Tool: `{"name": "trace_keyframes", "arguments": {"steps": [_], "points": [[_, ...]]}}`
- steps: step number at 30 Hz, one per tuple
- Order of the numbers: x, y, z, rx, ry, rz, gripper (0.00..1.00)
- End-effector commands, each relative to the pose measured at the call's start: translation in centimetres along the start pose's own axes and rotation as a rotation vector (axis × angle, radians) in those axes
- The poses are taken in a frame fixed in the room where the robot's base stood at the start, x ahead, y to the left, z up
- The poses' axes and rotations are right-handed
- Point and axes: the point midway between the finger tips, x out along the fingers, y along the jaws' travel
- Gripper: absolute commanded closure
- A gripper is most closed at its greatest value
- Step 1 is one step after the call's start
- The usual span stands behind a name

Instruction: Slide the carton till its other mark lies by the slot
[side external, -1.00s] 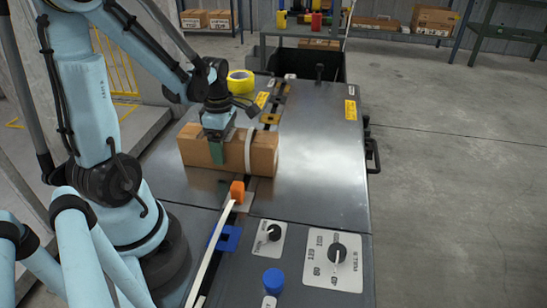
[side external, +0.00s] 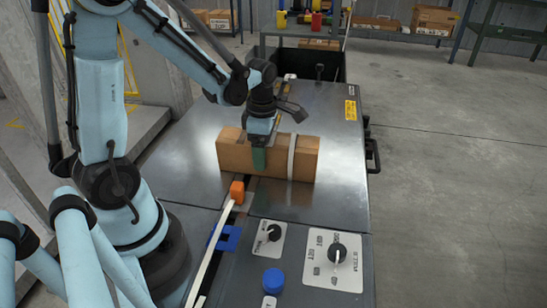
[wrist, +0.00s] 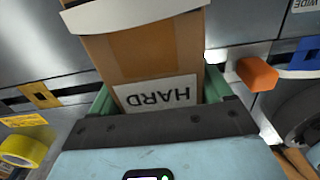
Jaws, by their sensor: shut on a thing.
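The brown carton (side external: 232,155) lies long and low on the grey metal table top, with a white strap (side external: 291,158) around it right of its middle. My gripper (side external: 259,155) is shut on the carton left of the strap, with a green finger against its near side. In the wrist view green fingers flank the carton (wrist: 130,58), and a label reading HARD (wrist: 157,94) shows upside down on it. The dark slot (side external: 249,187) runs under the carton near my finger, left of the strap. I cannot make out any other mark.
A blue bracket (side external: 226,238), knobs and a blue button (side external: 273,278) are nearer. The table to the right is clear. A yellow roll (wrist: 22,151) shows in the wrist view.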

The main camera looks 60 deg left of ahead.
Motion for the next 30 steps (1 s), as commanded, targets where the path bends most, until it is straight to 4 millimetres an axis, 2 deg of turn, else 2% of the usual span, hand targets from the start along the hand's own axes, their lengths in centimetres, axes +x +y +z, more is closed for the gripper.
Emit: {"name": "trace_keyframes", "arguments": {"steps": [6,18,19,21,23,30], "points": [[0.0,0.0,1.4,0.001,0.000,0.000,0.64],[0.0,0.0,1.7,0.000,0.000,0.000,0.64],[0.0,0.0,1.7,0.000,0.000,0.000,0.18],[0.0,0.0,1.7,0.000,0.000,0.000,0.07],[0.0,0.0,1.7,0.000,0.000,0.000,0.00],[-0.1,0.0,1.7,0.000,0.000,0.000,0.00]]}}
